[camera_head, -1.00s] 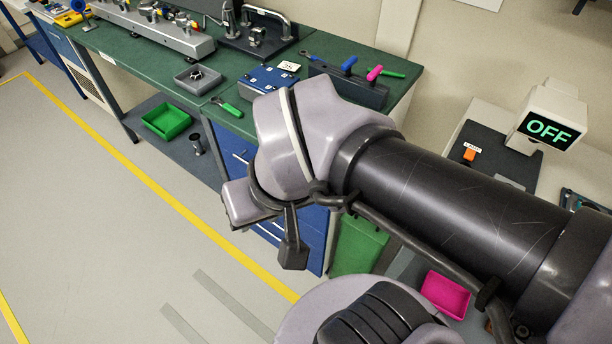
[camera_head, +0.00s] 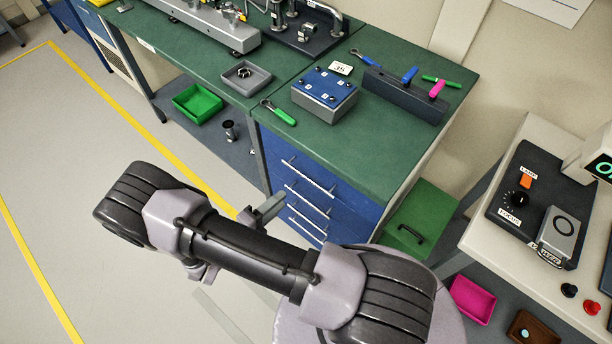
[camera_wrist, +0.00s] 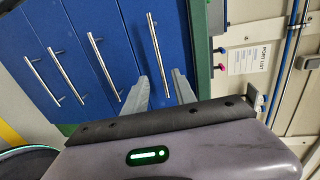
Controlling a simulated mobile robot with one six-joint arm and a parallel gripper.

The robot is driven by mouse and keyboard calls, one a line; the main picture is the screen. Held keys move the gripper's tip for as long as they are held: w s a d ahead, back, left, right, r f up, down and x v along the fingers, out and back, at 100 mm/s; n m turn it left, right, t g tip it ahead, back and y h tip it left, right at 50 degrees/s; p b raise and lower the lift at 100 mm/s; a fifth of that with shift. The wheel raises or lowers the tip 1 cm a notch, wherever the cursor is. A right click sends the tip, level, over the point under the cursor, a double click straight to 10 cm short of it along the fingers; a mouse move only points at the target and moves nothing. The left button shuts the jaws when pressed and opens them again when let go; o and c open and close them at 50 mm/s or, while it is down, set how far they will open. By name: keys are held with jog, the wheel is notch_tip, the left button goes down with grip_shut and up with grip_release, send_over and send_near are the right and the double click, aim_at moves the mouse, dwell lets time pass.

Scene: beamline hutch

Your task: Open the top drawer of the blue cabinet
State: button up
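The blue cabinet (camera_head: 345,208) stands under the right end of the green bench, with several drawers, all shut, each with a silver bar handle. The top drawer's handle (camera_head: 309,174) is just below the bench top. In the wrist view the cabinet is turned sideways, and the top drawer's handle (camera_wrist: 159,55) is the rightmost, near the green edge. My gripper (camera_head: 268,208) is in front of the drawers. In the wrist view my gripper (camera_wrist: 160,77) is open and empty, its fingertips on either side of the handle's lower end; contact cannot be told.
A blue-grey box (camera_head: 325,95), a tool rack (camera_head: 405,95) and a green-handled tool (camera_head: 280,113) lie on the bench. A green box (camera_head: 420,215) stands right of the cabinet. A table with a control box (camera_head: 535,205) is farther right. Floor at left is clear.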

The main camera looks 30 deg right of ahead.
aim_at(307, 177)
jog(key=b+x, duration=0.2)
jog(key=x, duration=1.1)
grip_shut()
dwell(0.8)
